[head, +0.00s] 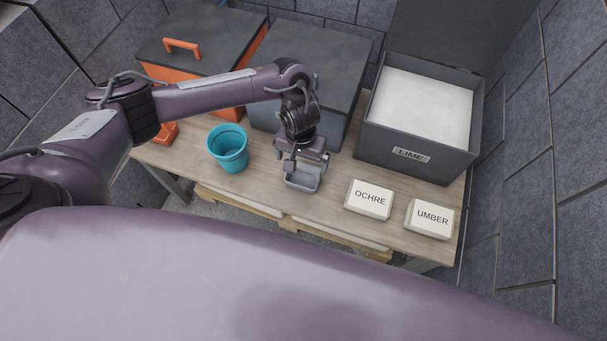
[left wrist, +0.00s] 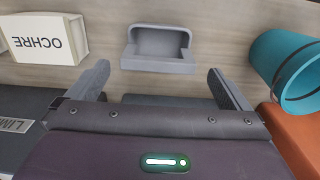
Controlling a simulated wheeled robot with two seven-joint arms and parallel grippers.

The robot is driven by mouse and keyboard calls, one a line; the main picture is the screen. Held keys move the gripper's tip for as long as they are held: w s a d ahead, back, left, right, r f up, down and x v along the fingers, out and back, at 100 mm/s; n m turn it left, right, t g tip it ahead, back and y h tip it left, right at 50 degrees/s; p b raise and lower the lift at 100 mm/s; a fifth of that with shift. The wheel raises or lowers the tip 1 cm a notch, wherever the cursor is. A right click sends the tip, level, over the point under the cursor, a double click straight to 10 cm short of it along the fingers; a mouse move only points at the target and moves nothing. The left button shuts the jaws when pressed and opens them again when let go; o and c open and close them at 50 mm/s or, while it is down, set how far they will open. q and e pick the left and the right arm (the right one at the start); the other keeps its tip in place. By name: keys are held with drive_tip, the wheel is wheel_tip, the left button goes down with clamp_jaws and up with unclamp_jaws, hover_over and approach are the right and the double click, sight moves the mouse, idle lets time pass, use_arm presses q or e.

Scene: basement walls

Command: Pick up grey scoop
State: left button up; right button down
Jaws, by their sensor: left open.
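The grey scoop (head: 301,177) lies on the wooden bench, between the teal bucket and the OCHRE block. In the left wrist view the scoop (left wrist: 158,48) shows just beyond the fingertips, roughly centred between them. My left gripper (head: 303,158) is directly above the scoop in the head view and hides part of it. In the left wrist view my left gripper (left wrist: 158,72) is open, with its two fingers spread apart and nothing between them. My right gripper is not in view.
A teal bucket (head: 228,148) stands left of the scoop. OCHRE (head: 369,199) and UMBER (head: 430,218) blocks sit to the right. Behind are an open LIME bin (head: 405,158), a closed grey bin (head: 315,58) and an orange bin (head: 229,113). Stone walls bound the bench (head: 273,190).

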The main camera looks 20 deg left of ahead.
sight(303, 166)
use_arm(q)
drive_tip(key=f, duration=0.2)
drive_tip(key=f+b, duration=0.1)
drive_tip(key=shift+w+f, duration=0.2)
drive_tip(key=shift+f, duration=0.2)
drive_tip(key=shift+w+d+f+b, duration=0.1)
drive_tip(key=shift+w+f+b, duration=0.1)
drive_tip(key=shift+f, duration=0.8)
drive_tip(key=shift+w+f+b, duration=0.1)
drive_tip(key=shift+f+b, duration=0.1)
drive_tip(key=shift+f, duration=0.75)
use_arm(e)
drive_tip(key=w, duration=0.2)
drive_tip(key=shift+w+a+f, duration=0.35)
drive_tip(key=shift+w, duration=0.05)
use_arm(q)
drive_tip(key=shift+c, duration=0.4)
drive_tip(key=c, duration=0.7)
